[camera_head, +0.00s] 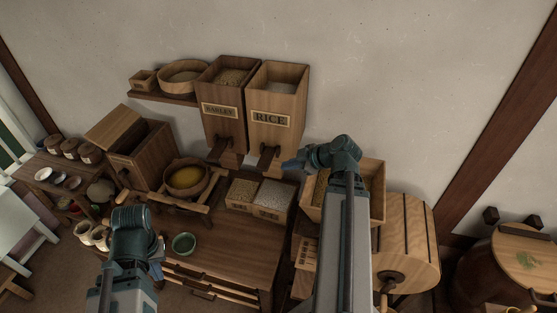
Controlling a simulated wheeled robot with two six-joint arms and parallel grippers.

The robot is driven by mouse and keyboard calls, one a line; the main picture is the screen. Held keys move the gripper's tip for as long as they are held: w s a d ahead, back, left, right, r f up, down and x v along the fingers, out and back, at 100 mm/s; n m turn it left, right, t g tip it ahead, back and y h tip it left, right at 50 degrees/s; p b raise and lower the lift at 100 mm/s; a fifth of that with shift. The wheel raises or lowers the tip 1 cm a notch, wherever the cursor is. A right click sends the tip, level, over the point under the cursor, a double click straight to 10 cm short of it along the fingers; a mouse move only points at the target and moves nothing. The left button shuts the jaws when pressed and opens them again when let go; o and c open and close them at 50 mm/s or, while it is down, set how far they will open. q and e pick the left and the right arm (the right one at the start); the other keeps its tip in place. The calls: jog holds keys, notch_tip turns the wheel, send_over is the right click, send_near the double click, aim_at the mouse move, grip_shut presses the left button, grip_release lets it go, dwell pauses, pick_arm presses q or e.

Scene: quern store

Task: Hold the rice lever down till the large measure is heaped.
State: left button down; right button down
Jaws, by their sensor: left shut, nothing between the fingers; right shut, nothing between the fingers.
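The rice hopper (278,104) hangs on the wall, labelled RICE. Its dark wooden lever (267,157) sticks out below it. My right gripper (291,164) is shut and empty, just right of the lever; I cannot tell whether it touches. Below on the bench stand two box measures side by side: the left one (239,208) holds brownish grain, the right one (268,215) holds white grain up to about its rim. I cannot tell for sure whether the white grain is heaped. My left gripper (156,270) is shut and empty, low at the bench's front left.
The barley hopper (219,122) hangs close left of the rice hopper. On the bench (222,243) are a bowl of yellow grain (187,181) on a wooden frame and a green bowl (184,244). A wooden crate (372,180) and a drum (405,240) stand right.

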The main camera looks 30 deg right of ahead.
jog(key=shift+p+v, duration=0.4)
jog(key=shift+v, duration=0.65)
jog(key=w+a+f+m+g+b, duration=0.1)
jog(key=a+f+g+b, duration=0.2)
jog(key=a+f, duration=0.45)
jog(key=a+f+m+g+b, duration=0.1)
jog(key=a+f+g+b, duration=0.3)
jog(key=a, duration=0.7)
jog(key=s+a+f+m+h+b, duration=0.1)
jog(key=s+a+f+b, duration=0.1)
jog(key=a, duration=0.3)
jog(key=s+a+f+m+g+h+b, duration=0.1)
jog(key=s+a+f+h+b, duration=0.1)
jog(key=a+f+b, duration=0.1)
jog(key=s+a+f+m+g+h+b, duration=0.1)
jog(key=s+a+f+m+b, duration=0.1)
jog(key=a+f, duration=0.3)
jog(key=a, duration=0.3)
jog(key=shift+s+h, duration=0.25)
jog(key=shift+h, duration=0.15)
